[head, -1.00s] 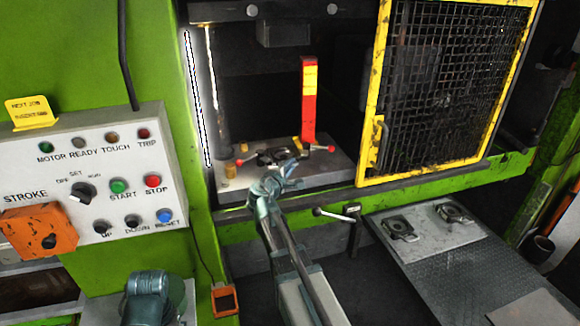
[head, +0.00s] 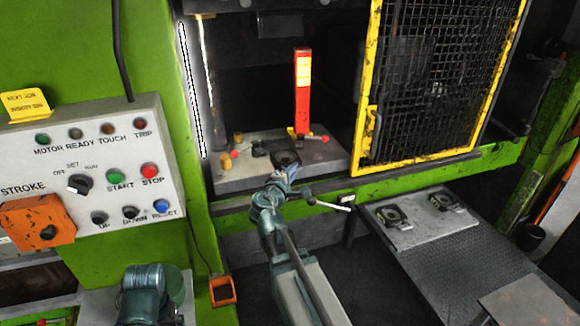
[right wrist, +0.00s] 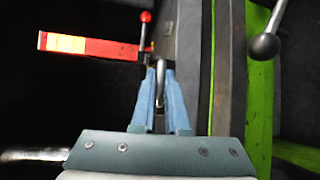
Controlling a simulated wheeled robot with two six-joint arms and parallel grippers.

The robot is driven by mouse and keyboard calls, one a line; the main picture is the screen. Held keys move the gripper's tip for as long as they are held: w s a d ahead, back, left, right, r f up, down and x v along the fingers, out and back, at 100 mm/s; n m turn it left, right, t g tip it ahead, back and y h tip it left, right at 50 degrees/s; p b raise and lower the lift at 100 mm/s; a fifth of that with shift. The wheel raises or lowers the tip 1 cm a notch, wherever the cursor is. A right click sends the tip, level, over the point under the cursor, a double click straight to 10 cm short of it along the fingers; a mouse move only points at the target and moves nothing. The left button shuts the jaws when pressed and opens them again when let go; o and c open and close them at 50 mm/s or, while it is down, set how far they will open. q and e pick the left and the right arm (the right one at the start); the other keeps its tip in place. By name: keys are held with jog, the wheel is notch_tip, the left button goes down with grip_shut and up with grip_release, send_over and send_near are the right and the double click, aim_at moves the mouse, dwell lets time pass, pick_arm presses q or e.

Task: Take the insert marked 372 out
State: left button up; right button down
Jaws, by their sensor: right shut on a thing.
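My right gripper (head: 290,173) is at the front edge of the press bed (head: 230,181), shut on a dark insert (head: 286,157). In the right wrist view the gripper (right wrist: 161,72) has the grey insert (right wrist: 160,88) edge-on between its blue fingers. The insert is at the front part of the bed; I cannot tell whether it touches the bed. Its marking cannot be read. Clamp parts (head: 258,150) with a red-knobbed lever (head: 325,139) are behind it.
A red post (head: 303,90) stands behind the insert; it also shows in the right wrist view (right wrist: 95,47). The yellow-framed mesh guard (head: 440,80) is at right. A ball-ended lever (head: 330,204) projects below the bed. Two other inserts (head: 393,216) (head: 445,201) lie on a side table (head: 440,250).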

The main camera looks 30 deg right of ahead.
pick_arm(q)
jog(key=shift+s, duration=0.1)
pick_arm(e)
jog(key=shift+s+a, duration=0.2)
jog(key=shift+s, duration=0.6)
jog(key=c, duration=0.8)
grip_release()
jog(key=shift+c, duration=0.2)
pick_arm(q)
jog(key=shift+a, duration=0.1)
